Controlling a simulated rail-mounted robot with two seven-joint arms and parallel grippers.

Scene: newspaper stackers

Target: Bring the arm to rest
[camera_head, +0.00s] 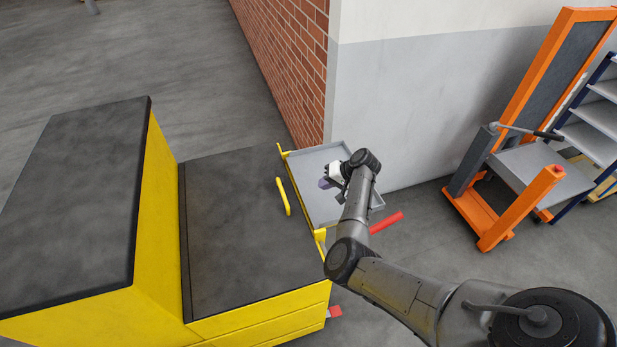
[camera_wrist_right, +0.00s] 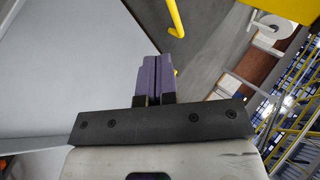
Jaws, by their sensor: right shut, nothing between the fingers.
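My right gripper (camera_head: 327,183) is over the grey tray (camera_head: 311,160) at the right side of the yellow machine. In the right wrist view its purple fingers (camera_wrist_right: 154,78) are together with nothing between them. A pale grey flat surface fills the left of that view beside the fingers. My right arm reaches in from the lower right of the head view and bends down over the tray. My left gripper is not in view.
The yellow machine (camera_head: 158,225) with dark tops stands at the left. A yellow handle (camera_head: 283,196) is beside the tray. A brick and white wall stands behind. An orange cart (camera_head: 548,180) is at the right, with grey floor between.

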